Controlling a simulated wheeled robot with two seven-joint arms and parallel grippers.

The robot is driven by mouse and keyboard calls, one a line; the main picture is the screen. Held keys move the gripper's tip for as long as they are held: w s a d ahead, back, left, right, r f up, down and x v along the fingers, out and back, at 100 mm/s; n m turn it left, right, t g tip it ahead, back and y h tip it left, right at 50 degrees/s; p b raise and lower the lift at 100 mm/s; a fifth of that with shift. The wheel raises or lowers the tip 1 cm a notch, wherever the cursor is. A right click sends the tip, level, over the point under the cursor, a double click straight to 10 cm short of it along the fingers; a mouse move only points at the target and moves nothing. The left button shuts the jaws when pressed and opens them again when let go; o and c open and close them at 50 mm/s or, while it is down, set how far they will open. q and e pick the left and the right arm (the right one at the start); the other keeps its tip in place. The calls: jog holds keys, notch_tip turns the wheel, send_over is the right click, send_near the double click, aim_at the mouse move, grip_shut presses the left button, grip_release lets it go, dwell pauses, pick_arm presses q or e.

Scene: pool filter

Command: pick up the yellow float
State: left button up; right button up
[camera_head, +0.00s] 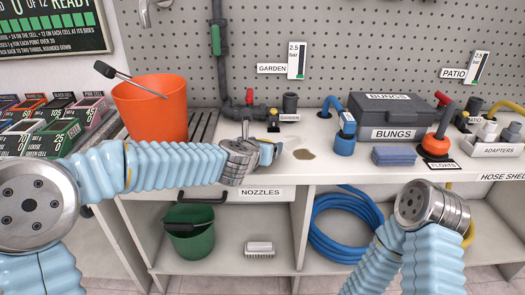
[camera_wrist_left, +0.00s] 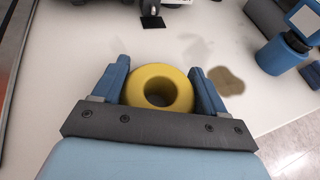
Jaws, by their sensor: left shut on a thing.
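The yellow float (camera_wrist_left: 134,88) is a thick yellow ring with a round hole. In the left wrist view it sits between the two blue fingers of my left gripper (camera_wrist_left: 160,88), which is shut on it from both sides. In the head view my left gripper (camera_head: 262,150) is over the front of the white shelf, right of the orange bucket, and hides the float. I cannot tell whether the float touches the shelf. My right arm is at the lower right of the head view, with its gripper fingers out of sight.
An orange bucket (camera_head: 150,112) stands left. Behind is the garden pipe with a red valve (camera_head: 250,97). Right are the grey bungs box (camera_head: 393,110) and an orange plunger-like item (camera_head: 436,145).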

pick_arm(q)
jog(key=shift+r, duration=0.15)
jog(key=shift+r, duration=0.35)
notch_tip(320, 180, up, 3)
jog(key=shift+f+p, duration=0.2)
jog(key=shift+p, duration=0.7)
jog(key=s+a+r, duration=0.7)
jog(key=s+r, duration=0.2)
jog(key=s, duration=0.3)
jog(key=shift+r, duration=0.25)
jog(key=shift+s, duration=0.1)
